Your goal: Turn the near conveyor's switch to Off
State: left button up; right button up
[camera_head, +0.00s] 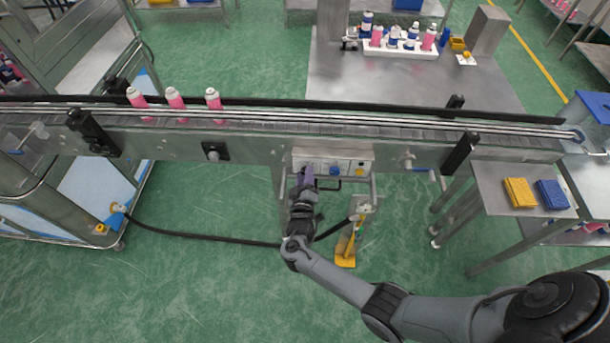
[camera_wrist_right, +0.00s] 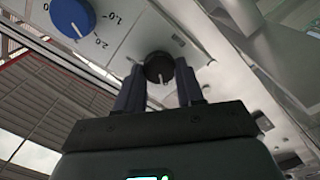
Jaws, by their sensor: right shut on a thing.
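The near conveyor's pale control box (camera_head: 333,156) hangs on the front side of the conveyor (camera_head: 240,146). My right gripper (camera_head: 306,174) is at the left part of this box. In the right wrist view, a black round switch knob (camera_wrist_right: 159,67) with a light pointer mark sits between the two dark fingers of my right gripper (camera_wrist_right: 159,84), which are shut on it. The knob is hidden behind the gripper in the head view. The labels around it are not readable. My left gripper is not in view.
A blue dial (camera_wrist_right: 73,17) with a number scale is beside the switch. Three pink cans (camera_head: 175,98) stand on the belt at left. A side table (camera_head: 500,177) holds yellow and blue pads.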

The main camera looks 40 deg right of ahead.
dwell(0.3)
jog(key=o, duration=1)
jog(key=shift+o, duration=0.2)
jog(key=shift+s, duration=0.1)
jog(key=p+v, duration=0.1)
jog(key=v, duration=0.9)
jog(key=shift+s+a, duration=0.2)
jog(key=shift+a, duration=0.15)
